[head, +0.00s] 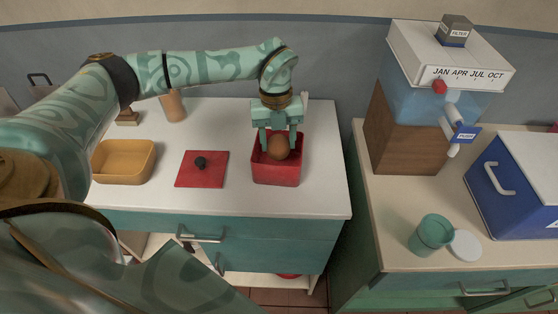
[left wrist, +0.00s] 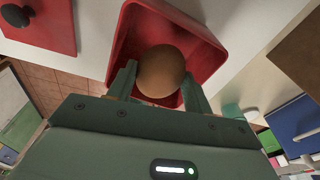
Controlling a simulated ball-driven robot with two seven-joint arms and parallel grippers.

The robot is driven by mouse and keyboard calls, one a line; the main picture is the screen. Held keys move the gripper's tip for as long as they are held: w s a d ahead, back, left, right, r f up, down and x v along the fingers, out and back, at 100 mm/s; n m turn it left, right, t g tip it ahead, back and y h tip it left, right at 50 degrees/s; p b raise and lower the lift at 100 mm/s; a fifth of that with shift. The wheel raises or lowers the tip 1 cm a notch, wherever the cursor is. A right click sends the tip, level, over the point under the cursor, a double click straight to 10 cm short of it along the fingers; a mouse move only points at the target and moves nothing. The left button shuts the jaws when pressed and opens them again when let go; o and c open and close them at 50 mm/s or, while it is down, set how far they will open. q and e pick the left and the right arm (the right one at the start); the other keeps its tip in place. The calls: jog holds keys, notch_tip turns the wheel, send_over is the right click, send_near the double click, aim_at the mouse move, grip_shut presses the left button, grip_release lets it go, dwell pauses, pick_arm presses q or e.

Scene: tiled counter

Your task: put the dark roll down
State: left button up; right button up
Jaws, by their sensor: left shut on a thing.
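The dark roll (head: 278,147) is brown and round. My left gripper (head: 278,142) is shut on it, with one finger on each side. The roll is over the open red container (head: 277,176), within its rim as seen from the head. In the left wrist view the roll (left wrist: 161,71) sits between the two fingertips (left wrist: 160,80), with the red container (left wrist: 127,38) around and behind it. I cannot tell whether the roll touches the container's floor. My right gripper is not in view.
A red lid (head: 202,170) with a black knob lies left of the container. A yellow tray (head: 124,162) stands further left. A water dispenser (head: 430,90), a teal cup (head: 432,233) and a blue cooler (head: 518,185) stand on the right counter. A gap separates the counters.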

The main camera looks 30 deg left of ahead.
aim_at(277, 136)
pick_arm(q)
notch_tip(277, 136, down, 2)
jog(key=shift+f, duration=0.2)
jog(key=shift+f+b, duration=0.45)
jog(key=shift+f, duration=1.35)
jog(key=shift+f, duration=0.1)
jog(key=o, duration=0.7)
jog(key=r, duration=0.4)
jog(key=r+p, duration=0.1)
jog(key=r, duration=0.3)
jog(key=w+a+r+p, duration=0.1)
jog(key=r, duration=0.3)
jog(key=shift+a+r, duration=0.1)
